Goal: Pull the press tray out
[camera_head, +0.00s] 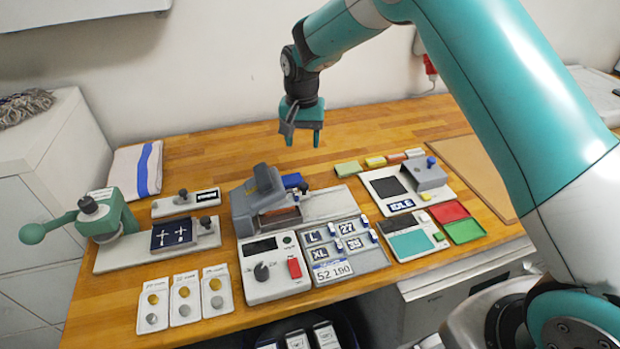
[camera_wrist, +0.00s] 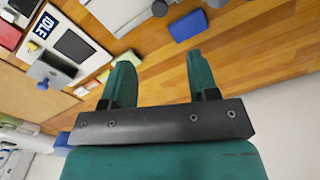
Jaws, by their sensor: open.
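A grey press (camera_head: 256,205) stands at the middle of the bench. A blue part (camera_head: 293,181) sticks out at its top right and also shows in the wrist view (camera_wrist: 188,25). A pale plate (camera_head: 337,203) extends to the right of the press; I cannot tell whether it is the press tray or how far it is out. A reddish-brown layer (camera_head: 280,217) shows low in the press. My gripper (camera_head: 303,138) hangs above and behind the press, pointing down. Its green fingers (camera_wrist: 160,65) are apart and empty, touching nothing.
A green lever press (camera_head: 107,213) stands at left. A device with an IDLE sign (camera_head: 401,205) and grey hood stands at right. A control box (camera_head: 272,285) and a tray of size labels (camera_head: 372,262) lie in front. Small coloured blocks (camera_head: 375,162) lie behind.

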